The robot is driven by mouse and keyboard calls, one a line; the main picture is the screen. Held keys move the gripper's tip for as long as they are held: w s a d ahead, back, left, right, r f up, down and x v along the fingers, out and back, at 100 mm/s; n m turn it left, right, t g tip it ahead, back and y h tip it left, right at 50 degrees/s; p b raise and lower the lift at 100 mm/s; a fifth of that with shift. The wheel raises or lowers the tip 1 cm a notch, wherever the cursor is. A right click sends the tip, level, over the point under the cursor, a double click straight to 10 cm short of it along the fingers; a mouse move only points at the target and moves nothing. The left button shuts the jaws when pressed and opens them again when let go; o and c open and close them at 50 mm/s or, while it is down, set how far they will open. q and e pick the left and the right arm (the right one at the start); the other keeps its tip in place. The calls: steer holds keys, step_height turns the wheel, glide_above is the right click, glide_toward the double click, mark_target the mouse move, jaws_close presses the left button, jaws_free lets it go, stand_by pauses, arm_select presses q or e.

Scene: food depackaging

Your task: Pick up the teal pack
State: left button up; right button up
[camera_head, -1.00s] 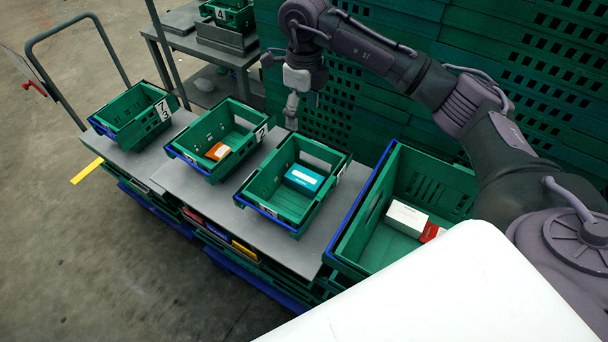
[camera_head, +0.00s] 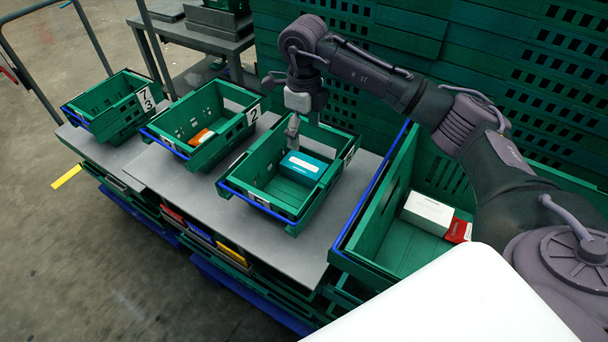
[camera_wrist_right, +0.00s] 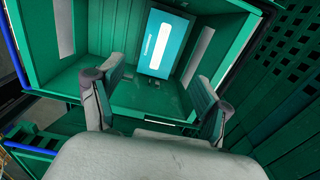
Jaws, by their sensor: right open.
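The teal pack (camera_head: 304,166) has a white label and lies in the green crate (camera_head: 262,202) in the middle of the grey bench, toward that crate's right side. My right gripper (camera_head: 293,133) points down over the far edge of this crate, just behind and above the pack. In the right wrist view the gripper (camera_wrist_right: 155,92) is open and empty. The teal pack (camera_wrist_right: 166,42) shows beyond the fingertips, apart from them, against the crate wall (camera_wrist_right: 90,75). My left gripper is not in view.
A crate with an orange pack (camera_head: 201,137) and an empty-looking crate (camera_head: 108,122) stand to the left. A larger crate at right holds a white box (camera_head: 428,212) and a red pack (camera_head: 458,231). Stacked green crates (camera_head: 400,30) rise behind my right arm.

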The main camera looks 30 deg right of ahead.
mark_target(304, 164)
step_height(304, 164, down, 12)
steer(key=shift+f, duration=0.15)
steer(key=c, duration=1)
